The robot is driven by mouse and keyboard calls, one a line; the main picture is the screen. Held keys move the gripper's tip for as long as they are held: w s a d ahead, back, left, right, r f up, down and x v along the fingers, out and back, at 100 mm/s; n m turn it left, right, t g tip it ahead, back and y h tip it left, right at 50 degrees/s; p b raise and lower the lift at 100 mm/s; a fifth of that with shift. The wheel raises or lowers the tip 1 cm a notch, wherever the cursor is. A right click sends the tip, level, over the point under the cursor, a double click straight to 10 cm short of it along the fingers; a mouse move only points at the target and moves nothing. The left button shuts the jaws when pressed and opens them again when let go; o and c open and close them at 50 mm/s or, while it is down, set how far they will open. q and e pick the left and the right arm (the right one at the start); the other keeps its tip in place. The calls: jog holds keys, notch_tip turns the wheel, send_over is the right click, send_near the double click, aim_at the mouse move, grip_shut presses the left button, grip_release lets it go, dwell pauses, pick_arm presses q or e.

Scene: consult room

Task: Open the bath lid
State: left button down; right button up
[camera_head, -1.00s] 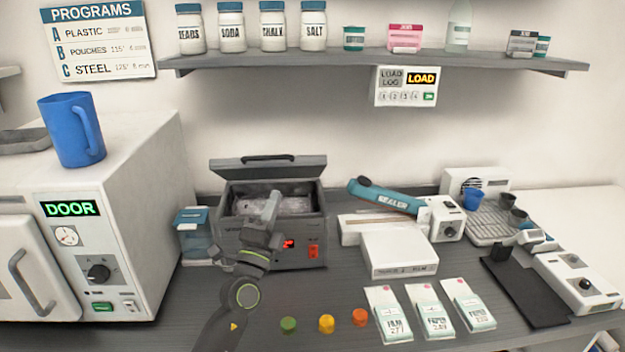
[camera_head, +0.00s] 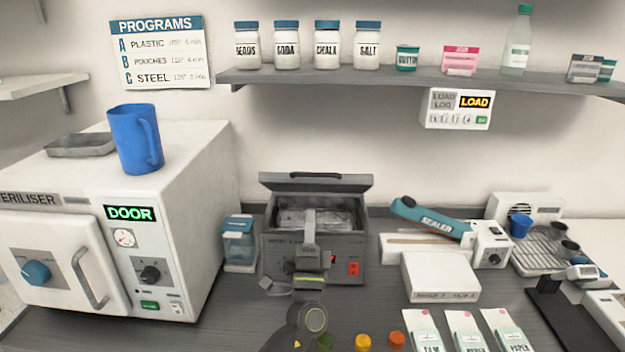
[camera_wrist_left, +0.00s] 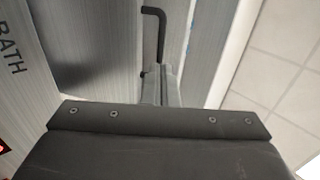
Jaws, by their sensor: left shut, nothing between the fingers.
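The bath (camera_head: 336,272) is a grey metal box on the counter, with a red switch on its front. Its lid (camera_head: 272,183) is raised at the back, with a dark handle along its top edge. The opening shows a pale grey inside. My left gripper (camera_head: 310,214) is shut and empty, upright before the bath's front, its tips overlapping the opening. I cannot tell whether it touches the bath. In the left wrist view, the shut fingers (camera_wrist_left: 162,85) are beside brushed metal marked "BATH" (camera_wrist_left: 12,48) and a bent black bar (camera_wrist_left: 154,35). My right gripper is not in view.
The steriliser (camera_head: 195,215) stands at the left with a blue jug (camera_head: 135,140) on top. A small clear blue-lidded container (camera_head: 239,250) is left of the bath. A white box (camera_head: 440,278) and teal sealer (camera_head: 432,218) are at the right. A shelf (camera_head: 400,82) runs above.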

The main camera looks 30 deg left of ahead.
aim_at(317, 183)
pick_arm(q)
jog(key=p+x, duration=0.4)
jog(key=x, duration=0.3)
jog(key=shift+w+r+p, duration=0.15)
jog(key=shift+w+p, duration=0.05)
jog(key=shift+p, duration=0.15)
jog(key=shift+w+a, duration=0.1)
